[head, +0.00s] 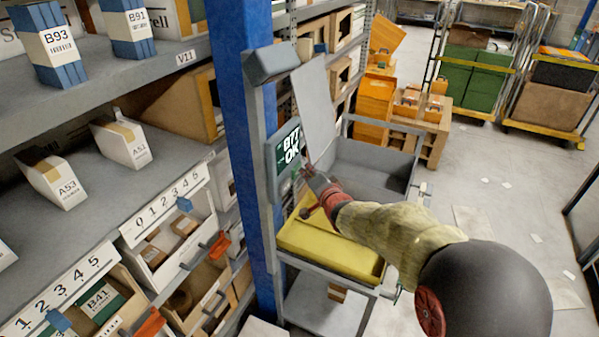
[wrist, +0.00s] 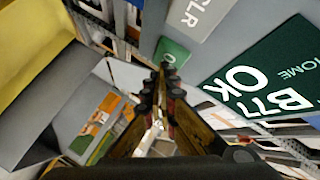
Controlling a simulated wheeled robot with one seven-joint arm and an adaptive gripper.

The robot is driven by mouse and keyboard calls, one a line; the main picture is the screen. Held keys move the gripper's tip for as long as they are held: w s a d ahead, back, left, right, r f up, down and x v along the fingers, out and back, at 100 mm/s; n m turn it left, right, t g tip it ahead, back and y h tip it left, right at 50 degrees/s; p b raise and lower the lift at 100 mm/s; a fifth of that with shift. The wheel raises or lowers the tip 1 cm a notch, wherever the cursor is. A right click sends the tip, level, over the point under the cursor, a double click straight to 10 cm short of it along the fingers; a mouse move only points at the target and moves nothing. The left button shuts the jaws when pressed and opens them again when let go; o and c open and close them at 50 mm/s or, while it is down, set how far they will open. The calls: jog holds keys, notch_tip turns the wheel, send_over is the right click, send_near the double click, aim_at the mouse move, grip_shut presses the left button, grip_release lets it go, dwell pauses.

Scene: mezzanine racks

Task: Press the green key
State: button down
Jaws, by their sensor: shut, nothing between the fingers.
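The green key (wrist: 171,54) is on the grey panel in the wrist view, with a pale letter partly visible on it. The grey CLR key (wrist: 190,14) sits beside it. My gripper (wrist: 167,72) is shut and empty. Its fingertips overlap the green key's lower edge in the wrist view; I cannot tell whether they touch it. In the head view my gripper (head: 309,173) is just right of the panel's lower part.
A blue rack post (head: 239,120) stands left of the panel. A yellow tray (head: 330,262) on a cart lies below my gripper, with a grey bin (head: 385,160) behind it. A pale sheet (head: 313,100) stands above the panel. Shelves fill the left; open floor is at right.

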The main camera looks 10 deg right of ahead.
jog(key=shift+d, duration=0.1)
jog(key=shift+s+d+p, duration=0.45)
jog(key=shift+s+d, duration=0.05)
jog(key=shift+d, duration=0.1)
jog(key=shift+d, duration=0.1)
jog(key=s+d+p, duration=0.1)
jog(key=d, duration=0.1)
jog(key=s+d+p, duration=0.1)
jog(key=s+d, duration=0.1)
jog(key=shift+p, duration=0.3)
dwell(0.7)
